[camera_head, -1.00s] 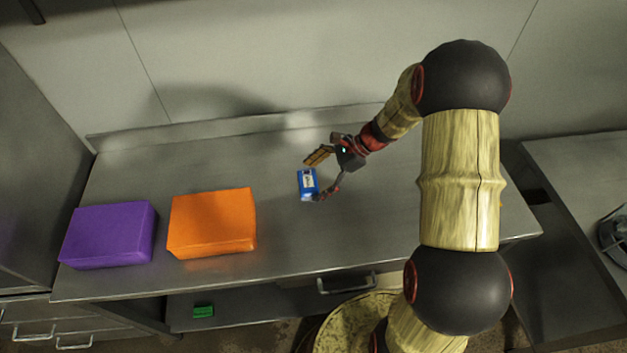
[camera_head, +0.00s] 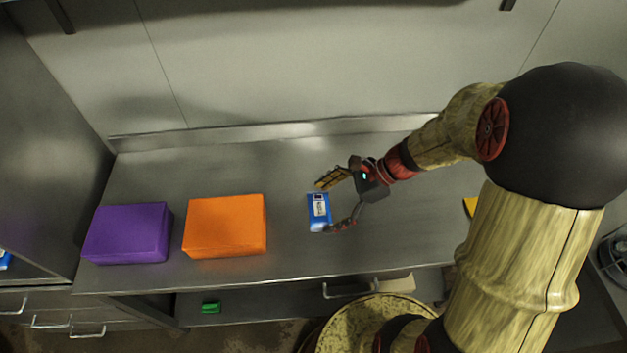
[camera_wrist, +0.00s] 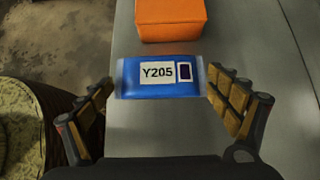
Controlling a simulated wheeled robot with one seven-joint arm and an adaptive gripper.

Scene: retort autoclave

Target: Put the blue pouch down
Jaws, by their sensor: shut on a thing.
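The blue pouch (camera_head: 319,211) has a white label reading Y205 and a dark square mark. My gripper (camera_head: 335,206) is shut on it, with one finger at each short end, over the metal table (camera_head: 290,168). In the wrist view the pouch (camera_wrist: 130,88) lies level between the two fingers (camera_wrist: 160,92). I cannot tell whether its underside touches the table.
An orange block (camera_head: 225,226) and a purple block (camera_head: 127,233) stand on the table left of the pouch. A green item (camera_head: 211,307) lies on the shelf below. The table behind the blocks is clear. A wall closes off the back.

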